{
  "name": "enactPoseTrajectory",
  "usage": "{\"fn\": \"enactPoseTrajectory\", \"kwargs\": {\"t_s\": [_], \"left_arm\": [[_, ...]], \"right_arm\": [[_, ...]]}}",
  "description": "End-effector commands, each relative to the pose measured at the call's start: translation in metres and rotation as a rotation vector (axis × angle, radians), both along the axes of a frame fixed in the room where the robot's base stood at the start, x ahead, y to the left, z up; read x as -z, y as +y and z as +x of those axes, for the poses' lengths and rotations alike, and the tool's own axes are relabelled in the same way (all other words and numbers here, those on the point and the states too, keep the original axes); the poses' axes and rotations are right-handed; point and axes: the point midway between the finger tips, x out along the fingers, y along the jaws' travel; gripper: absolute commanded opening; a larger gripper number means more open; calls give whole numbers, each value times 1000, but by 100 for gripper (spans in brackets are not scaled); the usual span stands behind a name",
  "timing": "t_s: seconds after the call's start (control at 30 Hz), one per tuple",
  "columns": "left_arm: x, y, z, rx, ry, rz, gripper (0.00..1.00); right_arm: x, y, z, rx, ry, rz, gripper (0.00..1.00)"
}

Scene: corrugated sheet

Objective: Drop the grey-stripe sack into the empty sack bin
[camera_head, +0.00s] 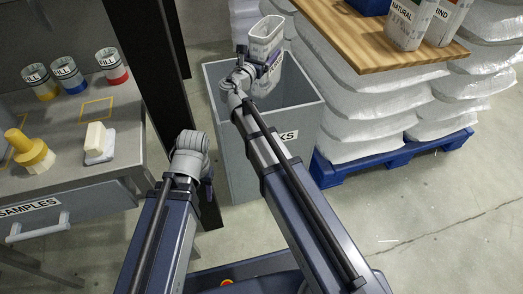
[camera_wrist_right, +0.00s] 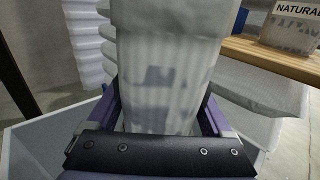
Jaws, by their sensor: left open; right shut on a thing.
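The sack (camera_head: 264,47), whitish with grey print, is upright over the grey sack bin (camera_head: 238,150), whose front label ends in "KS". My right gripper (camera_head: 266,68) is shut on the sack, level with or above the bin's rim. In the right wrist view, the sack (camera_wrist_right: 160,70) stands between the two purple fingers (camera_wrist_right: 158,112), with the bin walls around. The part of the bin interior that I see is bare; the arm and sack hide the rest. My left gripper (camera_head: 207,182) is open and empty, mostly hidden behind its wrist, left of the bin.
White bags are stacked on a blue pallet (camera_head: 390,155). A dark post (camera_head: 150,60) and a grey bench (camera_head: 75,170) with tins stand on the left.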

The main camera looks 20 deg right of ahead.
Motion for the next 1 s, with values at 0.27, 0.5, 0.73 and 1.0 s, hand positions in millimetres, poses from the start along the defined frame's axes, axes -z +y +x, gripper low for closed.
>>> {"fn": "enactPoseTrajectory", "kwargs": {"t_s": [0.27, 0.5, 0.73, 1.0], "left_arm": [[30, 0, 0, 1, 0, 0, 50], [31, 0, 0, 1, 0, 0, 50], [46, 0, 0, -1, 0, 0, 50], [77, 0, 0, -8, -1, 0, 50]], "right_arm": [[31, 9, 10, -23, 0, 0, 0], [31, 10, 11, -24, 0, 0, 0], [46, 9, 10, -24, 0, 0, 0], [77, 9, 10, -23, 0, 0, 0]]}}
